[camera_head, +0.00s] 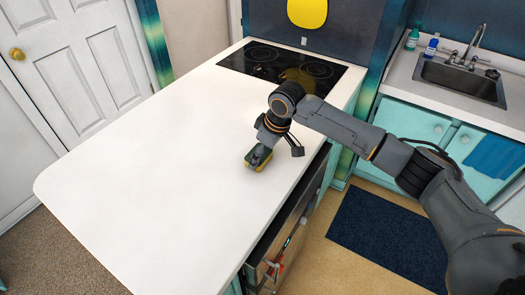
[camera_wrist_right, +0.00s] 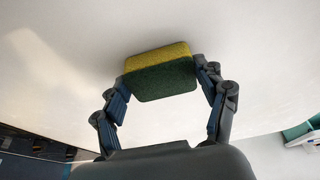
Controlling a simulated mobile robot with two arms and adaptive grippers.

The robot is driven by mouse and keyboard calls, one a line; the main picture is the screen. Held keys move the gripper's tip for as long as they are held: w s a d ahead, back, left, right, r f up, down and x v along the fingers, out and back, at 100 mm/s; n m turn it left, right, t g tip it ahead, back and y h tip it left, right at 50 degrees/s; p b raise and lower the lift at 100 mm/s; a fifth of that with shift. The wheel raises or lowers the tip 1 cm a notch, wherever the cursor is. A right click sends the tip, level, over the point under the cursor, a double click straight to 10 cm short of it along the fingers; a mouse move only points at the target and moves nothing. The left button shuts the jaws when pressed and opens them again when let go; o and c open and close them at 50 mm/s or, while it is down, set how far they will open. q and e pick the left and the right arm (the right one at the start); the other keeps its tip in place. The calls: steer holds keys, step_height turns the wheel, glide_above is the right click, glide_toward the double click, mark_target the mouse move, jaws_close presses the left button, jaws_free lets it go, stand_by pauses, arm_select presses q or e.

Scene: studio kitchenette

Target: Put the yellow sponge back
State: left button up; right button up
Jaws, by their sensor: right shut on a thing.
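The yellow sponge (camera_head: 252,163) with a dark green scrubbing side is at the white countertop, near its right edge, in the head view. My right gripper (camera_head: 260,154) is above it with its fingers down. In the right wrist view the sponge (camera_wrist_right: 160,72) sits between the two fingertips of my right gripper (camera_wrist_right: 161,82), which are shut on its sides. The sponge is close to the white surface; I cannot tell whether it touches it. My left gripper is in neither view.
The white countertop (camera_head: 140,180) is otherwise clear. A black cooktop (camera_head: 282,68) is at its far end. A sink (camera_head: 460,80) with a green bottle (camera_head: 412,38) and a blue-white bottle (camera_head: 431,45) is at the right. An open drawer (camera_head: 285,240) is below the counter's right edge.

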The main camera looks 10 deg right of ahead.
steer(key=o, duration=1)
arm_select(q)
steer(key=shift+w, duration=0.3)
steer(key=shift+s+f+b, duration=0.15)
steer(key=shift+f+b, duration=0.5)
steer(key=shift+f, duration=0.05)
arm_select(e)
steer(key=v, duration=1.2)
